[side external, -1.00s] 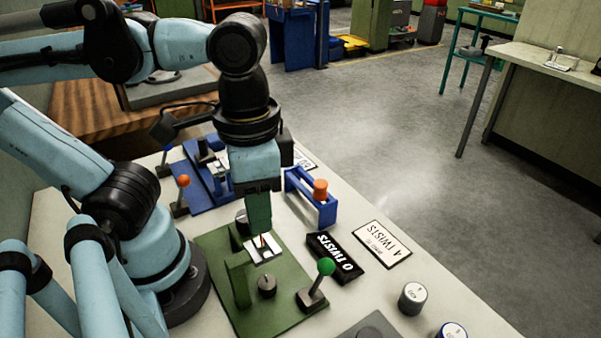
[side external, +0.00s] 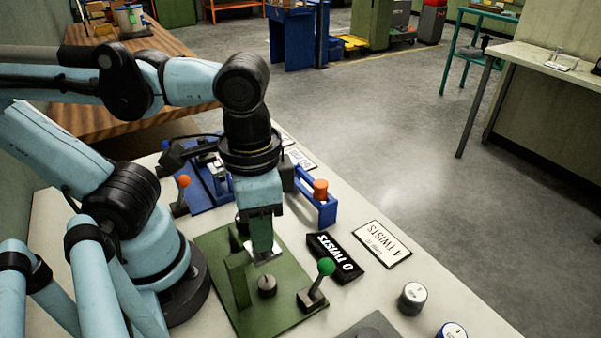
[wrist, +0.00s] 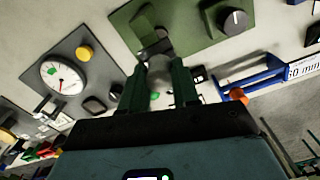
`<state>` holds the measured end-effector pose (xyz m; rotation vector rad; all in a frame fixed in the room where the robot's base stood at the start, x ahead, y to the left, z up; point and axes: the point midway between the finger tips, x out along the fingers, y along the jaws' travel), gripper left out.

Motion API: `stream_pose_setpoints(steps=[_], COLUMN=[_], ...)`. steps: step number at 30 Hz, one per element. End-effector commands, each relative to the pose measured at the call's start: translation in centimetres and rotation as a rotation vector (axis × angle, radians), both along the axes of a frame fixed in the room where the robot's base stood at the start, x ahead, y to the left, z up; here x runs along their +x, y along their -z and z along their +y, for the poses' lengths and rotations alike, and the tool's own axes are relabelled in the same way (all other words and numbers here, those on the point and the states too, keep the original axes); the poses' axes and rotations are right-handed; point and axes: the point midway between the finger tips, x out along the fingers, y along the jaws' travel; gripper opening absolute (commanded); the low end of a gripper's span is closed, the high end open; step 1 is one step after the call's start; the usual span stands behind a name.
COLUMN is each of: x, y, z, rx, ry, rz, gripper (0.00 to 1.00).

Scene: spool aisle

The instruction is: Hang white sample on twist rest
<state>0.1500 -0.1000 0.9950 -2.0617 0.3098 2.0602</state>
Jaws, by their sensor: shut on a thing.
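My gripper (side external: 262,252) points down over the green fixture plate (side external: 215,245). Its green fingers are closed at a small white piece, which I take to be the white sample (side external: 268,257); only its edge shows in the side view. A blue bracket with an orange cap (side external: 320,188) stands behind and right of my gripper. No label shows which thing is the twist rest.
A green-knobbed lever (side external: 326,267) and a dark knob (side external: 267,285) stand close to my gripper. A black "0 TWISTS" sign (side external: 335,258) and a white "4 TWISTS" card (side external: 382,244) lie to the right.

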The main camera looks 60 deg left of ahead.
Motion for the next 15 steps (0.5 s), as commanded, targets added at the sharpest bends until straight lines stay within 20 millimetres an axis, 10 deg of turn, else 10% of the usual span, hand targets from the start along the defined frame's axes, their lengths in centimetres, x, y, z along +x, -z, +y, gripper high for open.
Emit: stream_pose_setpoints(steps=[11, 12, 15], x=[0.0, 0.0, 0.0], y=[1.2, 1.2, 1.2], z=[0.0, 0.0, 0.0], rx=[0.000, 0.000, 0.000], ry=[0.000, 0.000, 0.000], rz=[0.000, 0.000, 0.000], gripper=[0.01, 0.36, 0.52])
